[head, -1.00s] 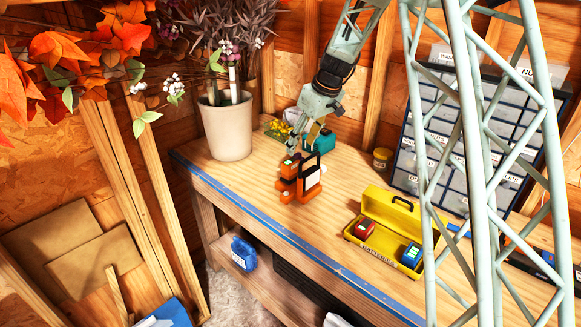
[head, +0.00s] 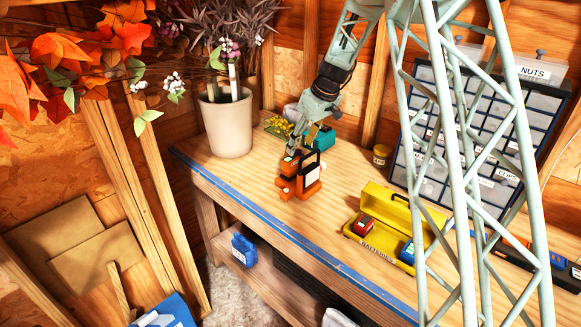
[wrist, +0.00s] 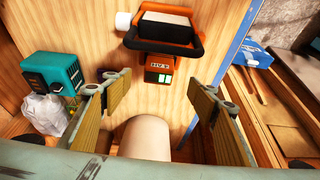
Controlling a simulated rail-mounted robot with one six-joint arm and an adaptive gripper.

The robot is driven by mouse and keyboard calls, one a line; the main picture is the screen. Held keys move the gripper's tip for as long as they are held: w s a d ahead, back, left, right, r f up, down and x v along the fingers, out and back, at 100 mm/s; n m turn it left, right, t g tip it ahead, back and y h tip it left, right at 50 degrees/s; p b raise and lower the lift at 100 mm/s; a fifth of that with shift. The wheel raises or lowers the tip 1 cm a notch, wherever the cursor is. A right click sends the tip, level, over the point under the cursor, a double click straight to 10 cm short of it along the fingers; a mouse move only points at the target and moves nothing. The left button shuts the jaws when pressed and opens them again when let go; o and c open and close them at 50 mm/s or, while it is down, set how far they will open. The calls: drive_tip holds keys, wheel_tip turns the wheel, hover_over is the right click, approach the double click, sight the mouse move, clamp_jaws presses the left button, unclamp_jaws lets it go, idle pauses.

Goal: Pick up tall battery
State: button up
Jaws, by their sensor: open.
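An orange and black battery with a label and a green-lit patch (wrist: 160,68) stands upright on the bench, close against an orange-framed device with a black handle (wrist: 165,30). In the head view the battery (head: 288,181) and the device (head: 311,178) look almost like one block, so I cannot tell whether they touch. My gripper (wrist: 160,93) is open and empty, its two fingers apart on either side of the battery's line. In the head view my gripper (head: 293,152) is just above and behind the battery's top, partly overlapping it.
A yellow battery box (head: 380,237) holds a red and a blue battery at the right. A teal device (head: 319,139) stands behind my gripper. A plant pot (head: 226,125) is at the left. The bench front, edged in blue, is clear.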

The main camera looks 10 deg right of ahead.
sight(293, 160)
drive_tip(key=shift+x, duration=3.95)
drive_tip(key=shift+f, duration=0.1)
drive_tip(key=shift+p+x, duration=0.65)
drive_tip(key=shift+x, duration=1.9)
drive_tip(key=shift+w, duration=0.15)
drive_tip(key=c, duration=1)
